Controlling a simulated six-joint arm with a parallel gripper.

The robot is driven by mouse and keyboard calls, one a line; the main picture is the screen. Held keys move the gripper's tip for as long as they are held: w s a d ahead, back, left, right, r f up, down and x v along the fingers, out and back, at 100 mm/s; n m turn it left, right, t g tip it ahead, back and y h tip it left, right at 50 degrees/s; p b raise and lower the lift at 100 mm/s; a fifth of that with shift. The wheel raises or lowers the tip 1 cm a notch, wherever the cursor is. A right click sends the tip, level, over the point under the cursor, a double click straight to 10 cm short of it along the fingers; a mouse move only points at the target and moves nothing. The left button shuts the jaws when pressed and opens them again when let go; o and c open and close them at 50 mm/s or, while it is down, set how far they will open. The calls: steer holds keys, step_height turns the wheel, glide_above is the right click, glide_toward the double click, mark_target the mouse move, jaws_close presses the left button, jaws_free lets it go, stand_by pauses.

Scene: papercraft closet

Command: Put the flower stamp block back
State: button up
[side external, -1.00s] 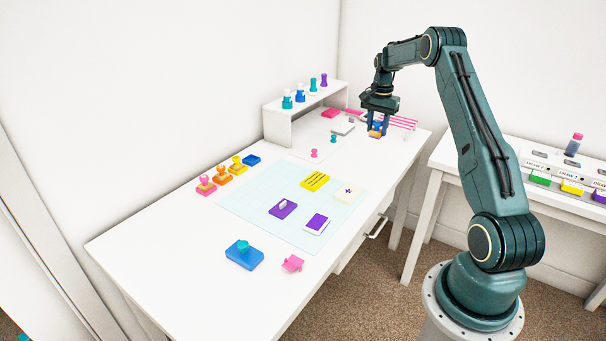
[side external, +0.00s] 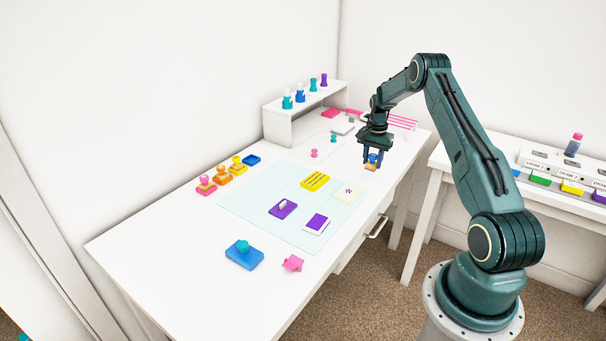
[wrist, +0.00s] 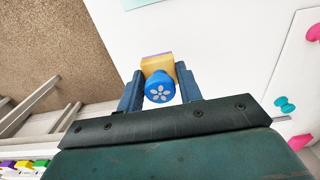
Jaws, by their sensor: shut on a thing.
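The flower stamp block (wrist: 159,88) has a round blue top with a white flower on it and a tan body with a purple edge. My gripper (wrist: 160,92) is shut on it, one finger on each side, in the wrist view. In the side view my gripper (side external: 371,158) holds the small stamp block (side external: 372,161) over the right part of the white desk, near its front edge. Whether its underside touches the desk I cannot tell.
Cards lie on the pale mat (side external: 250,204). A small white shelf (side external: 285,113) carries several bottles. A blue pad with a teal stamp (side external: 243,246) lies in front.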

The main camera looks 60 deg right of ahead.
mark_target(372, 163)
steer(key=shift+f, duration=2.1)
steer(key=shift+f, duration=0.1)
steer(key=o, duration=1.1)
step_height(372, 163, up, 12)
steer(key=shift+r, duration=0.1)
